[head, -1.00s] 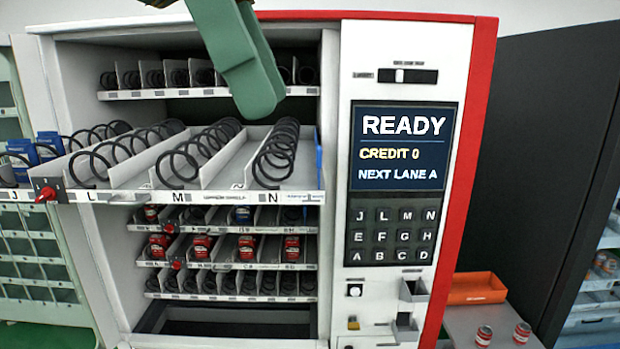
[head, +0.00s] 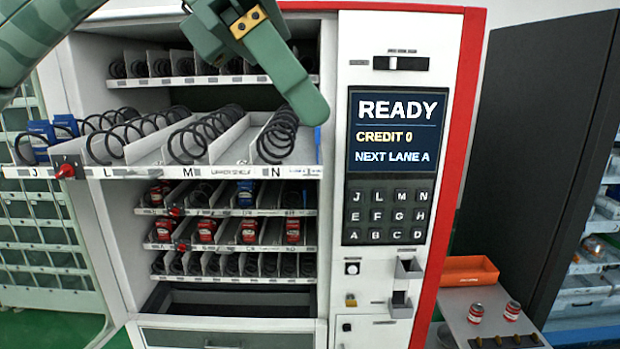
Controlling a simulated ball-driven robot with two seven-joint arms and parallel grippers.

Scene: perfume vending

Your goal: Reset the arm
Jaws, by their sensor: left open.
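My left arm comes in from the upper left. My green left gripper (head: 303,92) hangs in front of the top of the vending machine (head: 456,90), open and with nothing seen in it. One finger shows clearly, its tip just above the right end of the pulled-out shelf (head: 200,172); the other finger is mostly hidden. In the picture the tip overlaps the lane N coil (head: 277,138); I cannot tell the gap in depth. My right gripper is not in view.
The pulled-out shelf juts forward, with blue boxes (head: 40,140) in lane J and a red knob (head: 66,171). The screen (head: 398,130) reads READY, CREDIT 0. An orange bin (head: 468,270) and red cans (head: 476,313) are on a side table. A dark cabinet (head: 535,150) stands right.

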